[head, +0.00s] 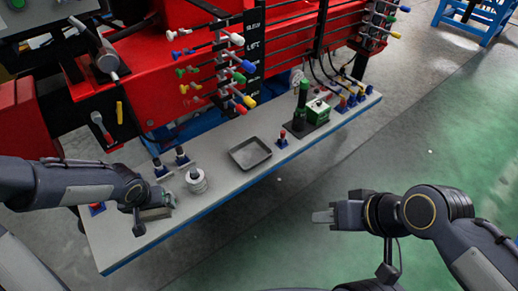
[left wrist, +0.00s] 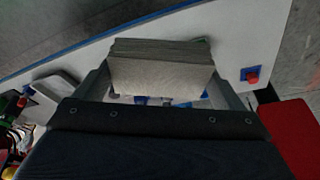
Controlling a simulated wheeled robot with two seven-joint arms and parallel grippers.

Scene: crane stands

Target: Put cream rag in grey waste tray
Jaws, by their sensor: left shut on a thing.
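The cream rag (left wrist: 162,72) is a folded, greyish-cream block between the two fingers of my left gripper (head: 146,210), which is shut on it. In the head view the rag (head: 158,213) is partly hidden by the gripper, over the left end of the bench; I cannot tell whether it touches the top. The grey waste tray (head: 235,156) is a shallow, dark, empty-looking square tray on the middle of the bench, right of and beyond my left gripper. My right gripper (head: 322,216) is over the floor in front of the bench, apart from everything; its finger gap is unclear.
A white round container (head: 196,181) stands on the bench (head: 222,186) between my left gripper and the tray. A green bottle-like item (head: 301,101) and green box (head: 318,111) stand further right. A red crane frame with coloured levers (head: 238,77) rises behind.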

